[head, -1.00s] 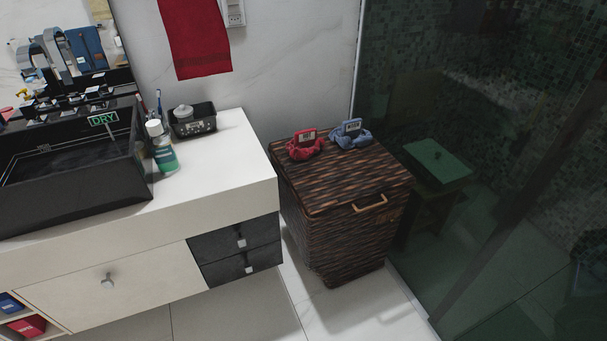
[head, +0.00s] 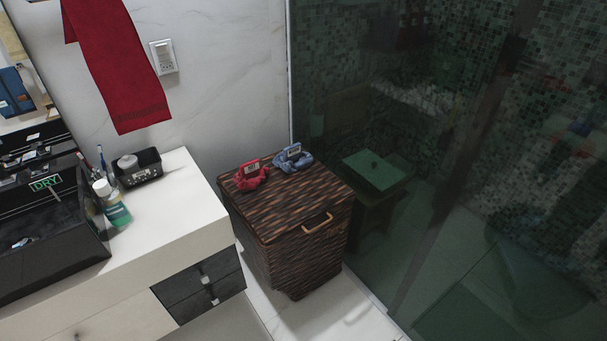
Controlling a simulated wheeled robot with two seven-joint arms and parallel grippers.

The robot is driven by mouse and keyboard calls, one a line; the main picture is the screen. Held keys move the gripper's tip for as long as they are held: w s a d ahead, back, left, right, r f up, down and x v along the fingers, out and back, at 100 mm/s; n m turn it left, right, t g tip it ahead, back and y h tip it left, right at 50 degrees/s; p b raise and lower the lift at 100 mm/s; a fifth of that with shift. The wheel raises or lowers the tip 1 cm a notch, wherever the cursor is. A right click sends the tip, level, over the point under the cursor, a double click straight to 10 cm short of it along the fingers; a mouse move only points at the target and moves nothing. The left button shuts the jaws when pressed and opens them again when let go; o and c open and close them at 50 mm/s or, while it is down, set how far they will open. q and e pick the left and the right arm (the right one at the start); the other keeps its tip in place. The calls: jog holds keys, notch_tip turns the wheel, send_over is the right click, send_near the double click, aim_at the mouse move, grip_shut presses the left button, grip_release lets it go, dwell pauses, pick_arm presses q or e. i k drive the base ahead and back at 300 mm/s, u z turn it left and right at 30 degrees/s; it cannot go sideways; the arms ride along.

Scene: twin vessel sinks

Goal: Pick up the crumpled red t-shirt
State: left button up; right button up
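The crumpled red t-shirt (head: 250,179) lies on the lid of a brown wicker hamper (head: 273,210), near its left back edge, with a small tag standing on it. A crumpled blue cloth (head: 295,160), also with a tag, lies on the lid just behind and to the right of it. The two appear apart. Neither of my grippers is in the head view.
The white counter (head: 175,220) with a black sink (head: 45,235), a bottle (head: 113,205) and a black tray (head: 138,170) stands left of the hamper. A glass shower wall (head: 420,200) is close on the right. Bare floor (head: 340,312) shows in front.

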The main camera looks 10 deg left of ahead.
aim_at(252, 173)
jog(key=z, duration=0.15)
jog(key=i, duration=1.55)
jog(key=u, duration=0.95)
jog(key=i, duration=0.35)
jog(key=u, duration=0.65)
